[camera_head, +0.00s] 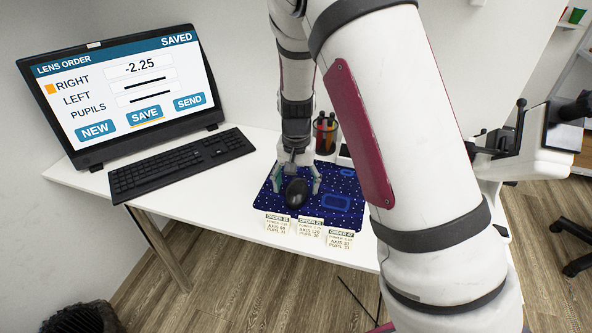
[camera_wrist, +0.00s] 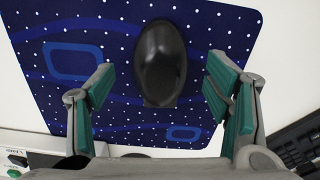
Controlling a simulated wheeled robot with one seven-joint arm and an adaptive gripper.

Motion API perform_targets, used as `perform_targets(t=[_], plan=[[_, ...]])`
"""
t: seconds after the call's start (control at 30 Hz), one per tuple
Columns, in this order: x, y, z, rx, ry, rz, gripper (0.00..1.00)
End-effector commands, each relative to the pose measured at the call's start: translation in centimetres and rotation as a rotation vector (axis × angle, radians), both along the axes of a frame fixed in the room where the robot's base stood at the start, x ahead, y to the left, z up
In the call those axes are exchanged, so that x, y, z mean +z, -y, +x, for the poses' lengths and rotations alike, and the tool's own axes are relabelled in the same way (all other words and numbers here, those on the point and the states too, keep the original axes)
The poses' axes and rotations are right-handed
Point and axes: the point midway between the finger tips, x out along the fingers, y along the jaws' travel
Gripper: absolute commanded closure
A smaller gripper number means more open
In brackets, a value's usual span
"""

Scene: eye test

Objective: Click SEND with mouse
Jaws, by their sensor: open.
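The black mouse (camera_head: 296,191) lies on the dark blue dotted mouse mat (camera_head: 272,199). In the wrist view the mouse (camera_wrist: 161,62) is at the top middle, ahead of and between the green-padded fingers of my gripper (camera_wrist: 158,88). My gripper (camera_head: 297,178) is open, with a finger on each side of the mouse and a gap to both. The monitor (camera_head: 120,92) shows LENS ORDER, with RIGHT at -2.25 and an orange square beside RIGHT. The SEND button (camera_head: 189,102) is at the lower right of the screen. SAVED stands at the top right. SAVE (camera_head: 144,114) has an orange underline.
A black keyboard (camera_head: 182,163) lies left of the mat. Three order cards (camera_head: 310,227) are at the mat's front edge. A pen cup (camera_head: 326,133) stands behind the mat. The white table (camera_head: 240,218) is bare between keyboard and mat.

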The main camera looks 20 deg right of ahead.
Motion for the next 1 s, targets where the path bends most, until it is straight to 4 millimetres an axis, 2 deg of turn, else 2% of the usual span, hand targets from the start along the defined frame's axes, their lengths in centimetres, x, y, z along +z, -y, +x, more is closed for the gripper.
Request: perform_targets(t=[0.03, 0.2, 0.6, 0.67, 0.83, 0.87, 1.0], plan=[[-0.8, 0.0, 0.0, 0.0, -0.002, 0.0, 0.28], [-2.3, 0.0, 0.0, -0.001, 0.0, 0.0, 0.28], [-2.7, 0.0, 0.0, 0.0, 0.001, 0.0, 0.28], [-2.7, 0.0, 0.0, 0.0, 0.001, 0.0, 0.4], [-2.7, 0.0, 0.0, 0.0, 0.001, 0.0, 0.78], [-2.7, 0.0, 0.0, 0.0, 0.001, 0.0, 0.81], [-2.7, 0.0, 0.0, 0.0, 0.001, 0.0, 0.81]])
